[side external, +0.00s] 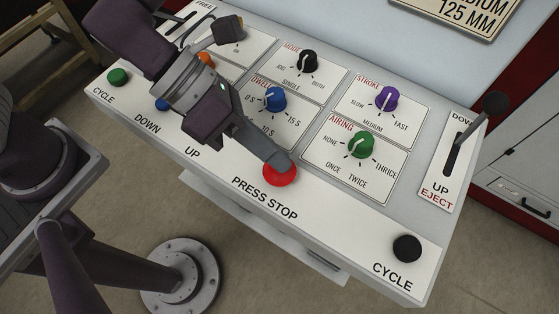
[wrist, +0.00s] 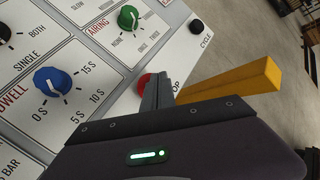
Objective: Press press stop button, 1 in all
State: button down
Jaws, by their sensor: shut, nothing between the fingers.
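The press stop button (side external: 279,176) is a red round button on the front strip of the white control panel, above the words PRESS STOP. In the wrist view the red button (wrist: 146,84) shows partly behind my fingers. My gripper (side external: 283,162) is shut and empty. In the side view its fingertips overlap the upper part of the button. I cannot tell whether they touch it or whether the button is pushed in. In the wrist view my gripper (wrist: 158,82) has its closed fingers just right of the red button.
Nearby are a blue dwell knob (side external: 272,99), a green airing knob (side external: 362,145), a purple stroke knob (side external: 387,98) and a black mode knob (side external: 307,61). A black cycle button (side external: 407,249) sits at the right corner, below a lever (side external: 495,104). A green button (side external: 118,77) is far left.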

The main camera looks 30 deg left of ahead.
jog(key=shift+f, duration=0.5)
dwell(0.5)
jog(key=shift+r, duration=0.95)
jog(key=shift+r, duration=2.5)
